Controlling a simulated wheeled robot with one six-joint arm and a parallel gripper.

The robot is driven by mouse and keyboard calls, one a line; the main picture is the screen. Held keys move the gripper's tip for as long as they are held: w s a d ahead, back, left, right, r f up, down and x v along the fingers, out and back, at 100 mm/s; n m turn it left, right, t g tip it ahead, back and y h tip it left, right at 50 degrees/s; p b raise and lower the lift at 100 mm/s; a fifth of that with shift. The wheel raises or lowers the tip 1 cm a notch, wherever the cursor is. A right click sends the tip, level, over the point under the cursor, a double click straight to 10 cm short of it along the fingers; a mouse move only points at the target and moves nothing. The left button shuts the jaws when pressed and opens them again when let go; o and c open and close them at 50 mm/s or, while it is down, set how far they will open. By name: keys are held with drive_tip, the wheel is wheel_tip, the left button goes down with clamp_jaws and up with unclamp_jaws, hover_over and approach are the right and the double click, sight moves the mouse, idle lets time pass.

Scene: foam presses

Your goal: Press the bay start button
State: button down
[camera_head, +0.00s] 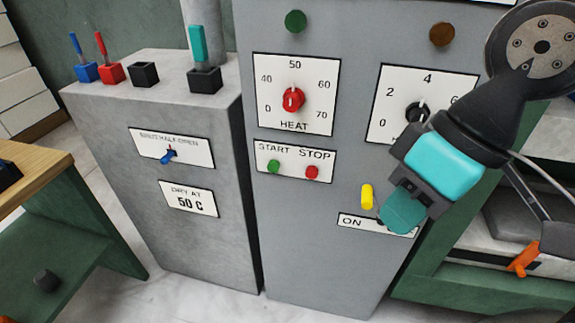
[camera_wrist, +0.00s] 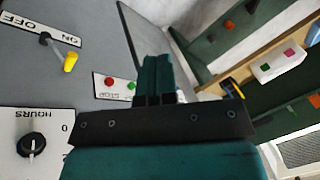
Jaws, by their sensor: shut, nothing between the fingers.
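A green button (camera_head: 273,167) sits under the word START on a white plate (camera_head: 296,153), with a red button (camera_head: 312,172) under STOP to its right. The plate is on the front of the grey cabinet. In the wrist view the green button (camera_wrist: 132,86) is close to the left of my fingers, and the red button (camera_wrist: 109,83) is farther left. My gripper (camera_head: 403,214) has its teal fingers together and empty, in front of the cabinet's lower right, right of and below the START button. Its fingers also show in the wrist view (camera_wrist: 153,72).
A yellow-tipped lever (camera_head: 367,195) and ON plate (camera_head: 352,222) are close beside my fingers. A HEAT dial (camera_head: 293,99) is above the buttons. A lower grey cabinet (camera_head: 190,245) stands left. The wrist view shows a white box (camera_wrist: 279,66) with green and pink buttons.

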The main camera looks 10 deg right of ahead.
sight(274, 167)
drive_tip(key=w+a+f+m+t+y+b, duration=0.1)
drive_tip(key=w+a+f+t+y+b, duration=0.2)
drive_tip(key=w+a+f+y+b, duration=0.45)
drive_tip(key=w+a+f+m+t+y+b, duration=0.15)
drive_tip(key=w+a+f+t+b, duration=0.4)
drive_tip(key=a, duration=0.55)
drive_tip(key=w+d+f+m+t+h+b, duration=0.1)
drive_tip(key=w+f+m+t+h+b, duration=0.3)
drive_tip(key=w+f+m+t+b, duration=0.5)
drive_tip(key=shift+w+d+f+m+t+h, duration=0.2)
drive_tip(key=shift+d+f+m+t+h, duration=0.15)
drive_tip(key=shift+f+m+t, duration=0.6)
drive_tip(key=shift+w+r+g, duration=0.1)
drive_tip(key=shift+r+g, duration=0.1)
drive_tip(key=shift+g, duration=0.1)
drive_tip(key=w+d, duration=0.3)
drive_tip(key=w, duration=0.5)
drive_tip(key=shift+p, duration=0.45)
